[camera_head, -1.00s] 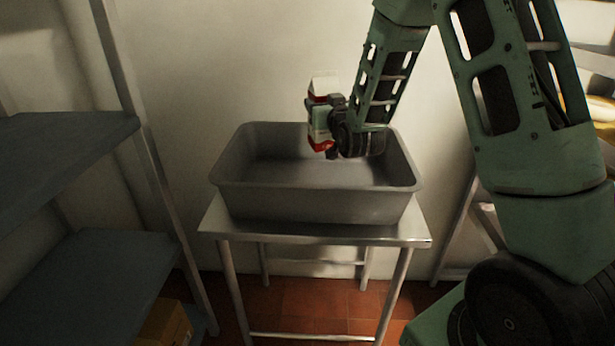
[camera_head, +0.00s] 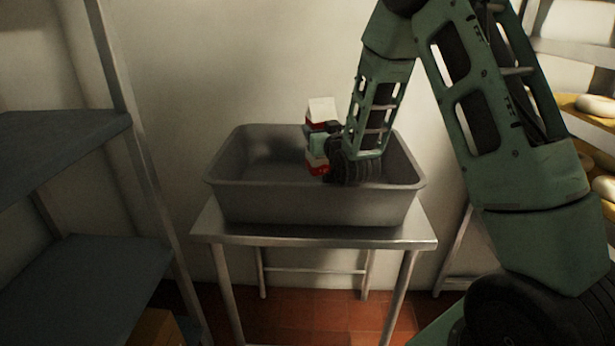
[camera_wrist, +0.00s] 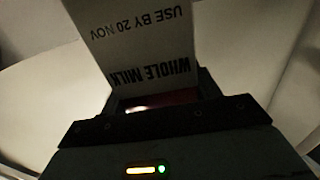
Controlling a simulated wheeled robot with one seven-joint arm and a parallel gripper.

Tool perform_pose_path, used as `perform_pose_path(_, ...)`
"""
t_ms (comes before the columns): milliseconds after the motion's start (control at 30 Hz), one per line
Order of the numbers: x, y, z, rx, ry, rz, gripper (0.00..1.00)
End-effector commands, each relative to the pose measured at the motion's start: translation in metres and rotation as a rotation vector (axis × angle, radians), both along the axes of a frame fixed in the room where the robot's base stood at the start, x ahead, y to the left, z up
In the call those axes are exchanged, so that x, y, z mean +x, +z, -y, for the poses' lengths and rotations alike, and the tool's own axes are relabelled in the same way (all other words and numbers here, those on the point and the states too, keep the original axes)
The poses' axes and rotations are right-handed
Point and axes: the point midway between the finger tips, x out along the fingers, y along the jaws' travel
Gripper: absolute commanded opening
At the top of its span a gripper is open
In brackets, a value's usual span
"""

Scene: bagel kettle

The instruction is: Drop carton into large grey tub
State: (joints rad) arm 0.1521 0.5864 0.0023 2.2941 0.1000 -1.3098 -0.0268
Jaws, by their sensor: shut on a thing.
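The carton (camera_head: 321,112) is white and red and upright, at the back right part of the large grey tub (camera_head: 270,205). In the wrist view the carton (camera_wrist: 140,45) shows the words "WHOLE MILK" and "USE BY 20 NOV". My gripper (camera_head: 318,146) is shut on the carton and holds it with its lower part below the tub's rim. My gripper also shows in the wrist view (camera_wrist: 160,105). The tub's inside looks empty where I can see it; I cannot tell whether the carton touches the tub's floor.
The tub stands on a small metal table (camera_head: 315,237) against a pale wall. A dark shelf unit (camera_head: 85,260) is at the left, with a brown box (camera_head: 158,327) low down. A rack with trays of bagels (camera_head: 598,105) is at the right.

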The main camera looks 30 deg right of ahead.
Motion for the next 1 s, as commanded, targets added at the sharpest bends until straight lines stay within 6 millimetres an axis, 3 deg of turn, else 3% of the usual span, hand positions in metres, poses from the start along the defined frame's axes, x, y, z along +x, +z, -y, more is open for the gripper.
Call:
perform_pose_path(367,0.001,-0.005,0.0,-0.001,0.0,0.008,0.04)
perform_pose_path(400,0.001,-0.005,0.0,-0.001,0.0,0.008,0.64)
perform_pose_path(500,0.001,-0.005,0.0,-0.002,0.0,0.007,0.87)
perform_pose_path(767,0.0,-0.009,0.0,0.001,0.0,-0.003,0.87)
perform_pose_path(1000,0.0,0.02,0.0,0.0,0.0,0.006,0.87)
